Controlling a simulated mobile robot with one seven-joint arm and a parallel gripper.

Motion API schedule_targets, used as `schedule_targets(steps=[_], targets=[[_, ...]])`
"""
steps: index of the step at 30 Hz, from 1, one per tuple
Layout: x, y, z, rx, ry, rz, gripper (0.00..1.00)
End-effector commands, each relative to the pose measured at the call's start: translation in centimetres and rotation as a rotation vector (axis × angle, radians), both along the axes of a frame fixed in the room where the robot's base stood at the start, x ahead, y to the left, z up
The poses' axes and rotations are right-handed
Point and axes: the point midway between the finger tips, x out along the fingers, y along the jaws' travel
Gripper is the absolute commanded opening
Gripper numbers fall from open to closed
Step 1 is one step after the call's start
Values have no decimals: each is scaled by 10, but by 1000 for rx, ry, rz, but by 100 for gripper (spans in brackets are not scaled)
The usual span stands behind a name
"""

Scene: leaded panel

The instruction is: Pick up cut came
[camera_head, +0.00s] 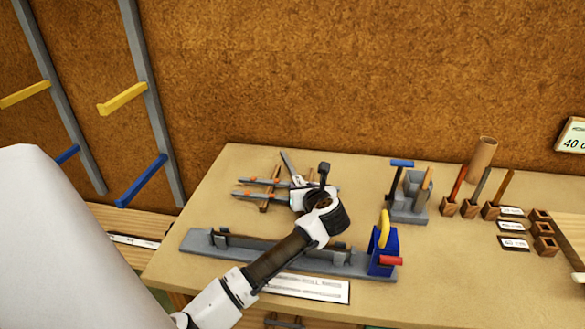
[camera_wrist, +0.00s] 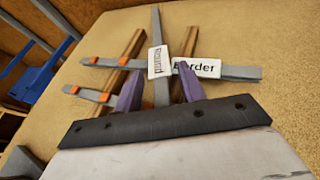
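Several grey came strips lie on two wooden bars at the back left of the bench. In the wrist view, one long grey strip with a "Round" tag (camera_wrist: 157,35) points away from me, crossing over the others. A second strip with a "Border" tag (camera_wrist: 240,72) lies crosswise, with orange marks at its left end. A shorter grey strip with orange marks (camera_wrist: 92,95) lies nearer. My gripper (camera_wrist: 160,78) is open, its purple fingers apart on either side of the "Round" strip, with gaps visible. In the head view my wrist hides part of the strips (camera_head: 256,181).
A long grey fixture (camera_head: 210,243) with a blue, yellow-handled end (camera_head: 383,245) lies in front of the strips. A grey tool block (camera_head: 408,200) and several small wooden holders (camera_head: 470,208) stand right. Bare bench lies between.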

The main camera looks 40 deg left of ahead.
Motion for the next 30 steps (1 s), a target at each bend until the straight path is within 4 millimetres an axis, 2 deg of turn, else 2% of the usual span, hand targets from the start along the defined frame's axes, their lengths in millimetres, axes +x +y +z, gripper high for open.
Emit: schedule_targets(steps=[8, 18, 27, 30], targets=[[2, 4, -5, -3, 4, 1, 40], [1, 4, -7, -6, 7, 4, 0], [1, 5, -6, -6, 8, 6, 0], [1, 5, 0, -5, 8, 6, 0]])
